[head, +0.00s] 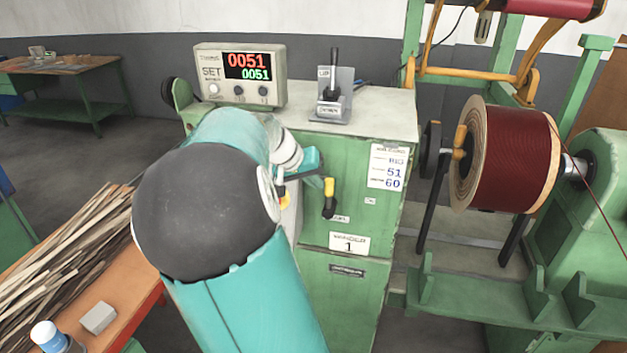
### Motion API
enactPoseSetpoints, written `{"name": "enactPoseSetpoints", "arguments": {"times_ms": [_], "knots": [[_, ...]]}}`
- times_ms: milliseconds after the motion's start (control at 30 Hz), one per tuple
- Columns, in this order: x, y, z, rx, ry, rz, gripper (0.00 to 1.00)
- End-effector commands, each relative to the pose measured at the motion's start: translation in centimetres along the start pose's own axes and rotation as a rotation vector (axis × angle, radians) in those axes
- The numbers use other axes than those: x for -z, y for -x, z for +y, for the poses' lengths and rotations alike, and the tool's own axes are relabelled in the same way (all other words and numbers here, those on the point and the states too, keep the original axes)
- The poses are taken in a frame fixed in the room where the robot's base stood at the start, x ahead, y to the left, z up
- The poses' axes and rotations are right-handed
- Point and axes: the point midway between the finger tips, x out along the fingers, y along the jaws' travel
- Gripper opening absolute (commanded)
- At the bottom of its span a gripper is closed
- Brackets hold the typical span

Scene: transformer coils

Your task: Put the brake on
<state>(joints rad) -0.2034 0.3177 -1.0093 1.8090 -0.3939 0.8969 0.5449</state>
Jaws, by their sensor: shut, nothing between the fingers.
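A green cabinet (345,262) stands in the middle. On its front, just right of my arm, a lever with a yellow upper part and black grip (329,198) points downward. A second yellow piece shows left of it, partly behind my arm. A black upright lever (334,75) stands in a grey plate on the cabinet top; its lettering is too small to read. I cannot tell which lever is the brake. My gripper (306,168) is at the cabinet front, close to the yellow-and-black lever, shut and empty. My arm hides much of it, and contact is unclear.
A counter box (240,75) showing 0051 sits on the cabinet top. Right of the cabinet, a spool of dark red wire (520,158) sits on a green winding machine. An orange bench (125,315) with wooden strips is at lower left. A workbench (65,75) stands at the back left.

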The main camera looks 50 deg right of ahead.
Motion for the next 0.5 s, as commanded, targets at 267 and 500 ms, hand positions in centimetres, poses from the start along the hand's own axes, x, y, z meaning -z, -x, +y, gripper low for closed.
{"name": "enactPoseSetpoints", "arguments": {"times_ms": [267, 500], "knots": [[0.0, -0.08, 0.62, 0.04, -0.022, -0.001, 0.0], [-0.02, -0.13, 0.95, 0.066, -0.036, -0.002, 0.0]]}}
